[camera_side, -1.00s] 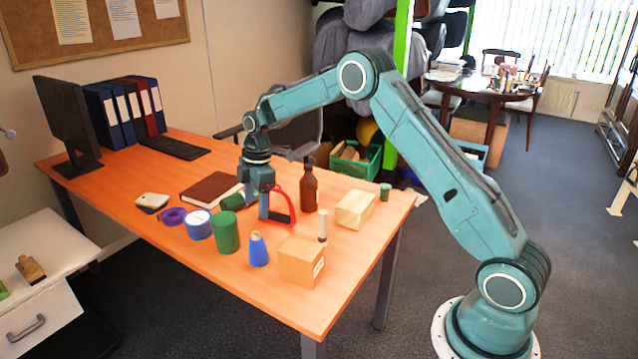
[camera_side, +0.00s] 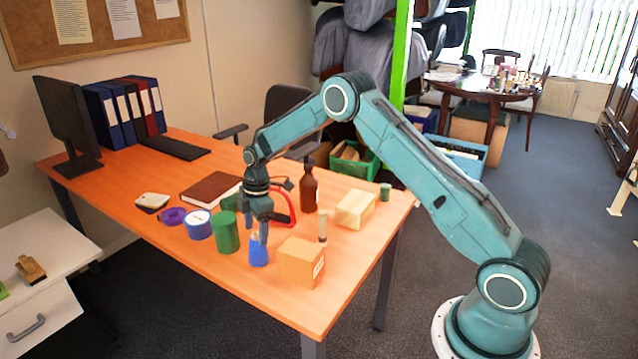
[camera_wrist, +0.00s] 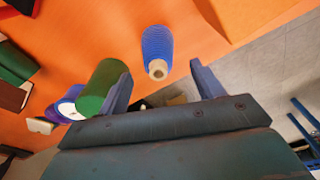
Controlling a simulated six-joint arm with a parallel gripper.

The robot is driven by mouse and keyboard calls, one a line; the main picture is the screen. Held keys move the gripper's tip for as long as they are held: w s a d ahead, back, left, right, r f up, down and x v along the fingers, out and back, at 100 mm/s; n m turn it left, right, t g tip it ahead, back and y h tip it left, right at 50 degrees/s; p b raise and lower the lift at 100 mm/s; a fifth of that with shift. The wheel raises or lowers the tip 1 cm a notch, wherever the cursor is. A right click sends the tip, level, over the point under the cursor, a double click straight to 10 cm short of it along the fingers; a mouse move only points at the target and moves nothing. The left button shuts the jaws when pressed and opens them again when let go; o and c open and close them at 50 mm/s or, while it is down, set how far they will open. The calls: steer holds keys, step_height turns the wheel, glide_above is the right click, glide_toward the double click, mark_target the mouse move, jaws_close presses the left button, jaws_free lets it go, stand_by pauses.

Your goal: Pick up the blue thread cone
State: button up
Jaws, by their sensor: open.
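The blue thread cone (camera_side: 258,252) stands upright near the table's front edge in the side view, between a green cylinder and a wooden block. In the wrist view the cone (camera_wrist: 157,48) is seen from above, its pale tip toward the camera, lying ahead of and between the two fingers. My gripper (camera_side: 256,236) is open and points down over the cone in the side view, its fingers close to the cone's top. In the wrist view my gripper (camera_wrist: 160,88) has its fingers spread with nothing between them. The side view does not show whether a finger touches the cone.
A green cylinder (camera_side: 227,232) stands close left of the cone, and a wooden block (camera_side: 300,262) close right. A brown bottle (camera_side: 309,190), a red-handled thing (camera_side: 289,205), a small pale-topped cylinder (camera_side: 323,226) and another block (camera_side: 354,209) stand behind. A blue-and-white roll (camera_side: 198,224) is further left.

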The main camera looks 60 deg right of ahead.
steer(key=shift+w+a+f, duration=0.15)
steer(key=shift+f, duration=1.95)
steer(key=c, duration=1.1)
steer(key=shift+r, duration=0.1)
step_height(320, 180, up, 20)
steer(key=shift+f, duration=0.1)
